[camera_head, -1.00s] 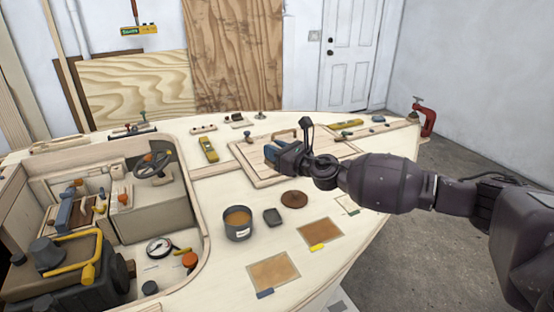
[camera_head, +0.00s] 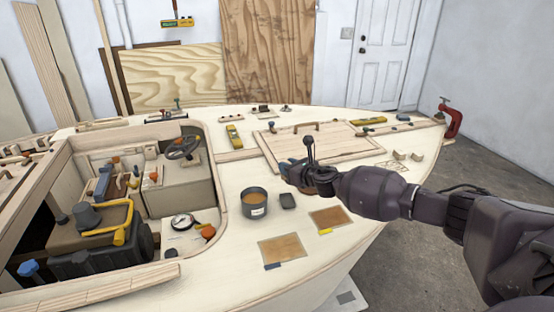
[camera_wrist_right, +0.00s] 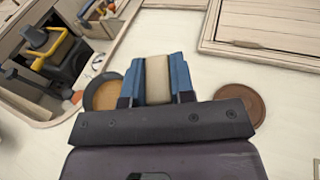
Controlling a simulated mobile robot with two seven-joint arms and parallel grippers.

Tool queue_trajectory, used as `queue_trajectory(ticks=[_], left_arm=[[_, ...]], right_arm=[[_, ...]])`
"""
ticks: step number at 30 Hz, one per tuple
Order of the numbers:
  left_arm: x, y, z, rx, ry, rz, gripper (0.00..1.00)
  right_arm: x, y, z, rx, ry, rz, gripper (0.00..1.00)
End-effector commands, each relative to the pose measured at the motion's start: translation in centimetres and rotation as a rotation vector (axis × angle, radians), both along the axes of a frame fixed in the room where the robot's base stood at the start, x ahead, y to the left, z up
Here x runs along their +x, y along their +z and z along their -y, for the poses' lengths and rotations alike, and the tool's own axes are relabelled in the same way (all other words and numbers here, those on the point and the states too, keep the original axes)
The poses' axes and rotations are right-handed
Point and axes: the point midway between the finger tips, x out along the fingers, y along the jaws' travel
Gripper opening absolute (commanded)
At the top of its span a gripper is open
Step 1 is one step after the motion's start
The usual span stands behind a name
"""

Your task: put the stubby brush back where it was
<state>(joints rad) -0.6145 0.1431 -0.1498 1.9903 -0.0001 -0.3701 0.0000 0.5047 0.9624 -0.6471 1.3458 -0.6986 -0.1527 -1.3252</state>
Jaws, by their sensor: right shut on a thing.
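My right gripper (camera_head: 287,168) is over the pale deck, at the near edge of the framed hatch. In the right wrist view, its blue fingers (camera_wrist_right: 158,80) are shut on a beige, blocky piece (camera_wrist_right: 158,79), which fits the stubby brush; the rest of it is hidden. The head view does not show the held piece clearly. A dark pot with amber contents (camera_head: 255,202) stands just nearer than the gripper; it also shows left of the fingers in the wrist view (camera_wrist_right: 104,93). A round brown disc (camera_wrist_right: 240,108) lies to their right. My left gripper is not in view.
A small dark block (camera_head: 288,201) lies beside the pot. Two amber panels (camera_head: 282,247) (camera_head: 329,218) lie on the near deck. The wooden hatch (camera_head: 335,151) is beyond the gripper. A cockpit opening with a black box (camera_head: 105,250) is at left. A red clamp (camera_head: 452,120) grips the far right edge.

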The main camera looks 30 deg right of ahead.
Motion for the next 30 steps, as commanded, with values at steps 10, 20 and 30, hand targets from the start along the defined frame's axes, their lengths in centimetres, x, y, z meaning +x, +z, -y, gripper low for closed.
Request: queue_trajectory(ticks=[10,20,30], left_arm=[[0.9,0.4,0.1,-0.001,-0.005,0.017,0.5],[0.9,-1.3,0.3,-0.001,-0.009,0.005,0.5],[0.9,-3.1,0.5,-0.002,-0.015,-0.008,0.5]], right_arm=[[0.0,-0.5,0.6,-0.012,0.014,-0.062,0.0],[-0.1,-3.2,0.7,-0.011,0.012,-0.071,0.0],[-0.1,-6.3,0.7,-0.012,0.013,-0.072,0.0]])
